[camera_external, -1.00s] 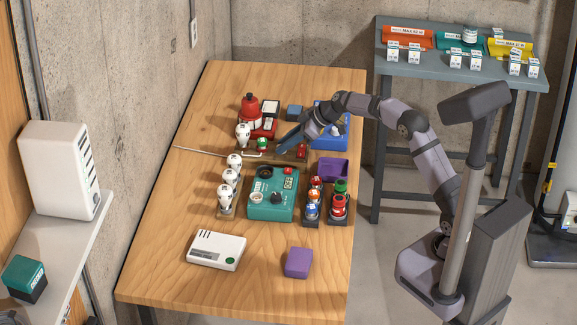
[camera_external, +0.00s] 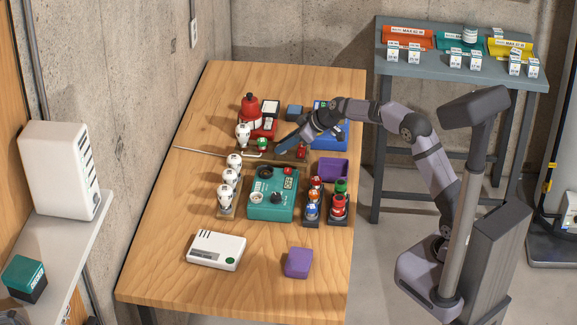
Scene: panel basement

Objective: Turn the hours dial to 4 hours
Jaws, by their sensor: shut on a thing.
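My gripper (camera_external: 280,146) is at the back half of the wooden table, its blue fingers pointing down and left. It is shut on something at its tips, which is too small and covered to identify. It is over a low brown board (camera_external: 290,158), between a green-and-white piece (camera_external: 262,143) and a red piece (camera_external: 302,150). In front stands a teal box (camera_external: 272,211) with a black round dial (camera_external: 266,172), a white dial (camera_external: 257,198), a black knob (camera_external: 276,198) and a red display (camera_external: 288,171). Dial markings are too small to read, so I cannot tell which is the hours dial.
A thin rod (camera_external: 210,151) lies left of my gripper. White bulb-shaped pieces (camera_external: 229,178) stand left of the teal box. Red, blue and green pieces (camera_external: 338,204) stand right of it. A red device (camera_external: 250,108) and blue tray (camera_external: 330,138) are behind.

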